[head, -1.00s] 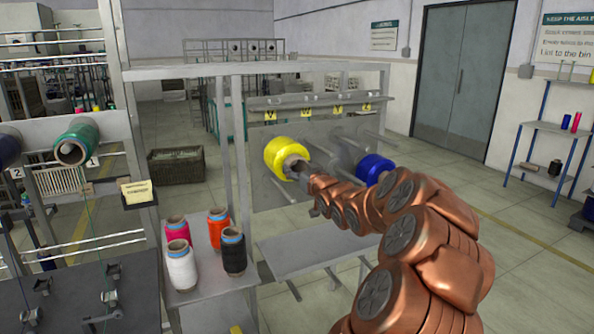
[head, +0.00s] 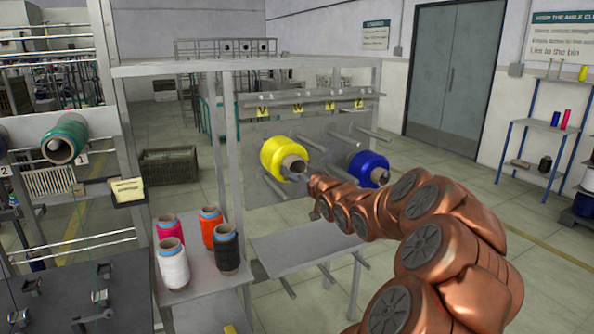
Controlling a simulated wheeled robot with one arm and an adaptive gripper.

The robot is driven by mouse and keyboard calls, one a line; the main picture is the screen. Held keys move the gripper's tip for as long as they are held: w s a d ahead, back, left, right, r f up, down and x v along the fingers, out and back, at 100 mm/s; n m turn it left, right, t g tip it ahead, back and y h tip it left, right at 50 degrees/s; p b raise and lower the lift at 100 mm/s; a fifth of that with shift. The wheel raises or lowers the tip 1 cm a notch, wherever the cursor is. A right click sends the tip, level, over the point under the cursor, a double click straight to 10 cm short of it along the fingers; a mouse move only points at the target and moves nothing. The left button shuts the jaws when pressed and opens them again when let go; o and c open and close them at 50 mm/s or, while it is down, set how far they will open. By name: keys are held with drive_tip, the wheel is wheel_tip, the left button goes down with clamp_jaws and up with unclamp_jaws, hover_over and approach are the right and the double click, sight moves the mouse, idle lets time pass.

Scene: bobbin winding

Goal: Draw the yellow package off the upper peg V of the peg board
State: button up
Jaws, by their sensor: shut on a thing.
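The yellow package (head: 275,158) hangs in front of the peg board (head: 256,205), below the label V (head: 263,112). The open end of its tube (head: 294,164) faces me to the right. My gripper (head: 300,176) is shut at this near end of the tube, apparently on its rim. Peg V is hidden by the package, so I cannot tell how much of it is still inside the tube. The fingertips are small and partly hidden by my wrist.
A blue package (head: 367,169) sits on a peg to the right, close to my arm. Bare pegs (head: 346,136) stick out of the board. Several spools, including a black one (head: 227,250), stand on a shelf at left front. A bare grey table (head: 310,246) lies below.

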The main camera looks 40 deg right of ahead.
drive_tip(key=shift+s, duration=0.1)
drive_tip(key=b+v, duration=0.1)
drive_tip(key=v, duration=0.6)
drive_tip(key=shift+s+a, duration=0.15)
drive_tip(key=shift+s, duration=0.25)
idle(0.7)
drive_tip(key=p+v, duration=0.1)
drive_tip(key=v, duration=0.5)
drive_tip(key=shift+s+a, duration=0.2)
drive_tip(key=shift+s, duration=0.1)
idle(0.8)
idle(0.3)
